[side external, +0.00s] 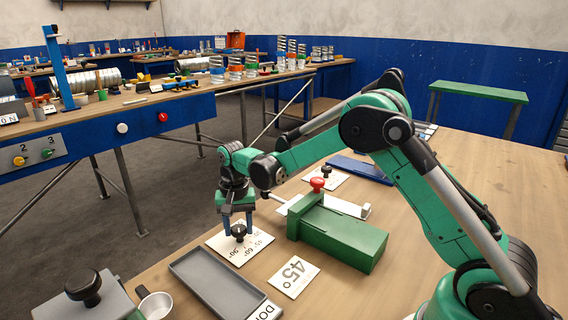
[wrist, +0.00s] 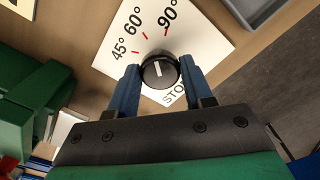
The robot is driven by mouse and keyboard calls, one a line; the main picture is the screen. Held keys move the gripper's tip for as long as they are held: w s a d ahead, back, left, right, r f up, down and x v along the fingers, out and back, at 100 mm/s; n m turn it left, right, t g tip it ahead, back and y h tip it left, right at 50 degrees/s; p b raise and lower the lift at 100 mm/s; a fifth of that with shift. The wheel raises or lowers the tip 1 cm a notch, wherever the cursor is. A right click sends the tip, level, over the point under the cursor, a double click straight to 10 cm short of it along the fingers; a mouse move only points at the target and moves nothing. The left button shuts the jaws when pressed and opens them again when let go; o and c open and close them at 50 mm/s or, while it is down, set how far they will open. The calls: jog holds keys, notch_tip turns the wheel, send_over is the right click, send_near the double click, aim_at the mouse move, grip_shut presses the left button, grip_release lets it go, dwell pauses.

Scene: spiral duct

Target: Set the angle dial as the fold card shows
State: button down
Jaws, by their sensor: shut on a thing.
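The angle dial is a black knob (wrist: 159,77) with a short white line on a white plate (wrist: 208,38). The plate reads 45°, 60°, 90° and STOP, with small red marks. The white line runs nearly straight up and down in the wrist view; I cannot tell exactly which mark it meets. My gripper (wrist: 159,68) has its blue fingers on both sides of the knob and is shut on it. In the side view my gripper (side external: 238,232) reaches down over the plate. The fold card (side external: 294,275) lies flat on the bench and reads 45 with a small circle.
A green block tool (side external: 340,237) with a red-knobbed lever stands right of the dial. A grey tray (side external: 218,285) with a partly hidden label lies in front. A metal cup (side external: 155,304) and a grey box with a black knob (side external: 84,290) stand at front left.

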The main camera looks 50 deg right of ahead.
aim_at(239, 228)
jog(key=n, duration=1.2)
jog(key=shift+n, duration=0.3)
dwell(0.4)
jog(key=shift+c, duration=1.7)
grip_release()
jog(key=shift+r, duration=2.85)
